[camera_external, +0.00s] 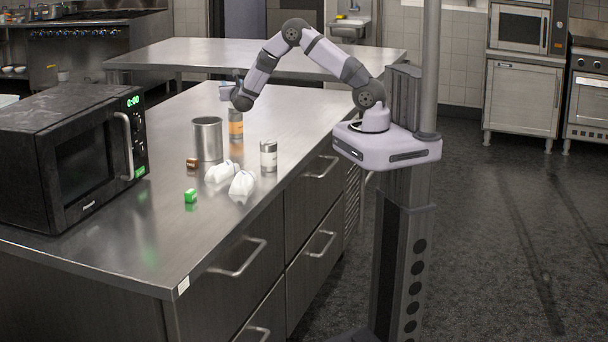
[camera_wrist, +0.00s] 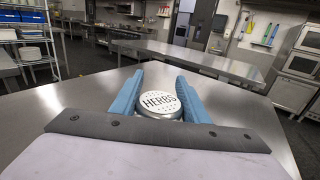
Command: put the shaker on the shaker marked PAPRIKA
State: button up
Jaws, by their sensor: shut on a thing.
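My gripper (camera_external: 227,90) is above the far part of the steel counter. In the wrist view its two blue fingers (camera_wrist: 158,82) are closed on the sides of a shaker with a pale, perforated lid reading HERBS (camera_wrist: 159,103). The held shaker's body is hidden below its lid, and my gripper and wrist largely cover it in the external view. A shaker with an orange band (camera_external: 236,128) stands upright on the counter, just below my wrist in the picture. Another upright shaker with a pale label (camera_external: 268,156) stands nearer the camera. I cannot read either label, nor tell the gap below the held shaker.
A steel canister (camera_external: 208,139) stands left of the orange-banded shaker. Two white objects (camera_external: 242,184), a small brown block (camera_external: 192,163) and a green block (camera_external: 190,197) lie nearer. A black microwave (camera_external: 75,150) fills the left side. The counter's far end looks clear.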

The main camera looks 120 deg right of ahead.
jog(key=shift+f, duration=0.15)
jog(key=o, duration=1.2)
jog(key=shift+w+a+b, duration=0.4)
jog(key=shift+a+b, duration=0.2)
jog(key=shift+a, duration=1.4)
jog(key=shift+w+a+b, duration=0.35)
jog(key=shift+a+b, duration=0.25)
jog(key=shift+a, duration=1.35)
jog(key=shift+w+a+b, duration=0.4)
jog(key=shift+a+b, duration=0.2)
jog(key=shift+a, duration=1.4)
